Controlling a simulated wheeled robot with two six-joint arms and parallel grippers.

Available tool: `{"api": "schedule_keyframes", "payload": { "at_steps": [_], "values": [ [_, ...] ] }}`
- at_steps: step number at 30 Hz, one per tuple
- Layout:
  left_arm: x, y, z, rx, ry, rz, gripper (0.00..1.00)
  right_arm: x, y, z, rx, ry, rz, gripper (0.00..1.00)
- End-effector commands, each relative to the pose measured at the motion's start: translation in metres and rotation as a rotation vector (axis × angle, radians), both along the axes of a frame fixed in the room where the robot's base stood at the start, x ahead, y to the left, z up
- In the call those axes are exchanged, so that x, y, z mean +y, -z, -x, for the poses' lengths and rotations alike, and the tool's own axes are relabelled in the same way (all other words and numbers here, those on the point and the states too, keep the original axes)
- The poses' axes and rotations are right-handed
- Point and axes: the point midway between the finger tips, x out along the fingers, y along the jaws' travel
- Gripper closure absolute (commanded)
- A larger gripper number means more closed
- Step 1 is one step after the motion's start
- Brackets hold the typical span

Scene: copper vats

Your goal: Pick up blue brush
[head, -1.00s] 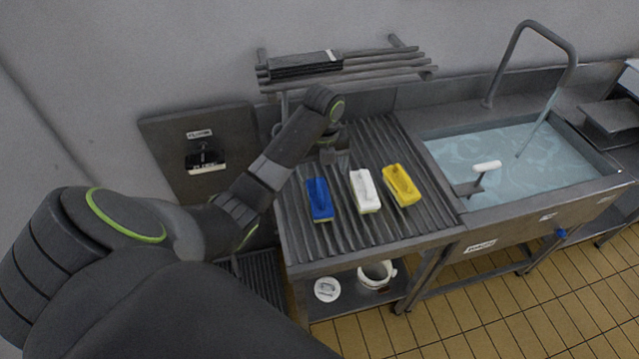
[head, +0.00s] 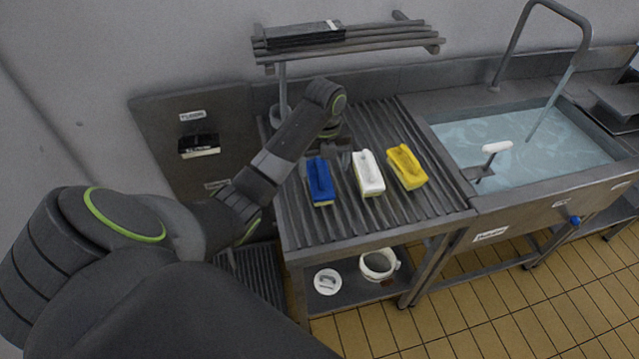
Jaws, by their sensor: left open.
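The blue brush (head: 320,181) lies on the ribbed metal drainboard (head: 340,229), the leftmost of three brushes in a row. A white brush (head: 368,173) and a yellow brush (head: 406,167) lie to its right. My left gripper (head: 338,158) is open and points down over the drainboard, just behind the blue brush, with its tips close to the far ends of the blue and white brushes. I cannot tell if it touches either. My right gripper is out of view.
A sink (head: 520,150) full of water stands right of the drainboard, with a tall faucet (head: 583,45). A pipe rack (head: 350,45) hangs behind. A white pot (head: 379,264) and a white lid (head: 327,281) sit on the shelf below. The front of the drainboard is clear.

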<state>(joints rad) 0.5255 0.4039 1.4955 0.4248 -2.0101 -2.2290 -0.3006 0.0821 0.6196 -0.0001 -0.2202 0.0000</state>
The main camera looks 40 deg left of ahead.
Motion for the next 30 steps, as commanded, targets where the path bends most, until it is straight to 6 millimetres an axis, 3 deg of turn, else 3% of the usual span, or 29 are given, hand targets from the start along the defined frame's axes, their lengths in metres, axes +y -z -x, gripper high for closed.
{"api": "schedule_keyframes", "payload": {
  "at_steps": [1,9,17,25,30],
  "values": [
    [0.0,0.012,0.0,0.0,0.0,0.0,0.18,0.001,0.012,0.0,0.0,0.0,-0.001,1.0],
    [0.0,0.038,0.0,0.0,0.0,0.0,0.18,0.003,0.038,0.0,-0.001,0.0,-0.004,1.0],
    [0.0,0.046,0.001,0.0,0.0,0.0,0.18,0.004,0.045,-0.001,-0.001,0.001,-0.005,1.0],
    [-0.001,0.075,0.005,0.0,0.0,0.0,0.18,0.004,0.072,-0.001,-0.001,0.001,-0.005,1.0],
    [-0.001,0.089,0.005,0.002,0.0,0.001,0.18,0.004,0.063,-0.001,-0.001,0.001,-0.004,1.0]
  ]
}}
